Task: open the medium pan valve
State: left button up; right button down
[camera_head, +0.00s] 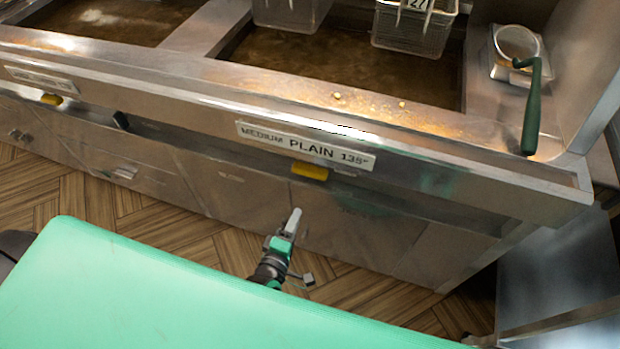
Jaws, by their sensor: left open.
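A white label reading "MEDIUM PLAIN 135°" (305,147) is on the front of the steel fryer. Just below it a yellow handle (310,171) sticks out from under the front ledge, the only valve-like part by this label. My left gripper (301,246) is below and slightly left of the yellow handle, apart from it, in front of the lower cabinet panels. It is open with nothing seen between its fingers. My right gripper is not in view.
Another yellow handle (51,99) and a dark handle (121,121) sit farther left under the ledge. Oil vats with wire baskets (415,30) lie above. Wooden floor (200,240) is clear.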

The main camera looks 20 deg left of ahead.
aim_at(308, 176)
pick_arm(q)
jog(key=shift+n+t+y, duration=0.3)
jog(key=shift+n+t, duration=0.2)
jog(key=shift+n, duration=0.3)
jog(key=w+r, duration=0.1)
jog(key=w, duration=0.3)
jog(key=w+r, duration=0.1)
jog(key=w, duration=0.4)
jog(key=w+r, duration=0.1)
jog(key=w, duration=0.4)
jog(key=shift+w+a+r, duration=0.1)
jog(key=shift+a+r, duration=0.05)
jog(key=shift+r, duration=0.05)
jog(key=shift+c, duration=0.2)
grip_shut()
